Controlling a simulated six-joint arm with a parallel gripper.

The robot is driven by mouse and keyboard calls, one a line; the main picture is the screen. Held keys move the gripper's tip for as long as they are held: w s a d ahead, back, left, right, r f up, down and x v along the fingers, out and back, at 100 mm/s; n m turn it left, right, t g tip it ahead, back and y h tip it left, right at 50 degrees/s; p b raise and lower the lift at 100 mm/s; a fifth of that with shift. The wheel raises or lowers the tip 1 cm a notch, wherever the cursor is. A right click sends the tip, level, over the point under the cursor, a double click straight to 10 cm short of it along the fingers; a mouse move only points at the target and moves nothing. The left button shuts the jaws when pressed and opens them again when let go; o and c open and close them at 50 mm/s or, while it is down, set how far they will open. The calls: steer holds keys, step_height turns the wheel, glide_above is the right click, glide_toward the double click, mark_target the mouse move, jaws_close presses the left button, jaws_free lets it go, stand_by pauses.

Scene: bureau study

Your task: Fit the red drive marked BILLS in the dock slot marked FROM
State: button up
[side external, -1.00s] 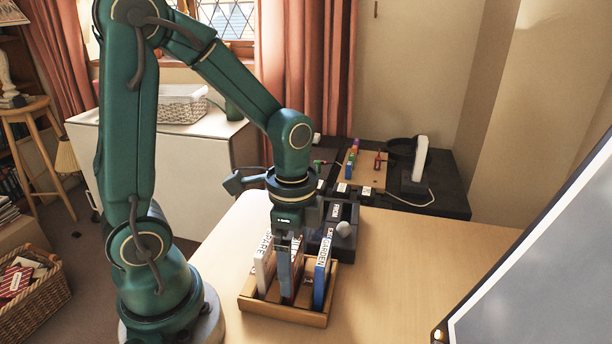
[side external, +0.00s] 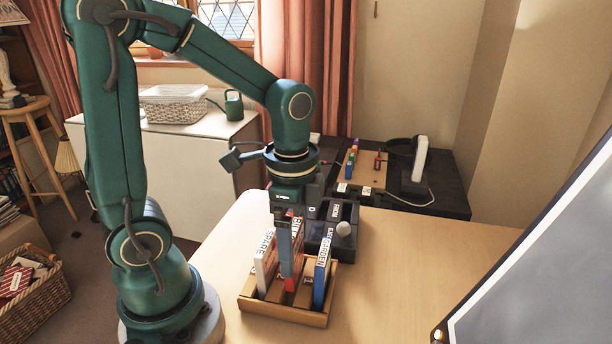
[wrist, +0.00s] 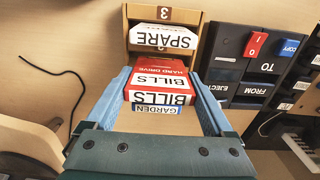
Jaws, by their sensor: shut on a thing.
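My gripper (side external: 288,250) is shut on the red drive marked BILLS (wrist: 160,80), with one blue finger on each side of it in the wrist view. In the side view the red drive (side external: 298,246) is upright and partly hidden by a finger. It is raised above the wooden rack (side external: 283,312), between the white SPARE drive (side external: 265,265) and the blue GARDEN drive (side external: 321,282). The dark dock (side external: 318,246) stands just behind the rack. Its FROM label (wrist: 250,89) shows at the right in the wrist view, near the TO label (wrist: 267,68).
A large screen (side external: 545,260) fills the right edge. The desk right of the rack is clear.

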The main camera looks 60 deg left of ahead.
step_height(320, 180, up, 6)
steer(key=shift+f, duration=0.1)
steer(key=w+a+r, duration=0.2)
steer(key=w+r, duration=0.3)
steer(key=w, duration=0.3)
steer(key=w+a+f, duration=0.4)
steer(key=w+a, duration=0.3)
steer(key=w, duration=0.2)
steer(key=shift+w+f, duration=0.3)
steer(key=shift+f, duration=0.05)
steer(key=shift+a+f, duration=0.2)
steer(key=shift+f, duration=0.05)
steer(key=shift+a+f, duration=0.1)
steer(key=shift+f, duration=2.15)
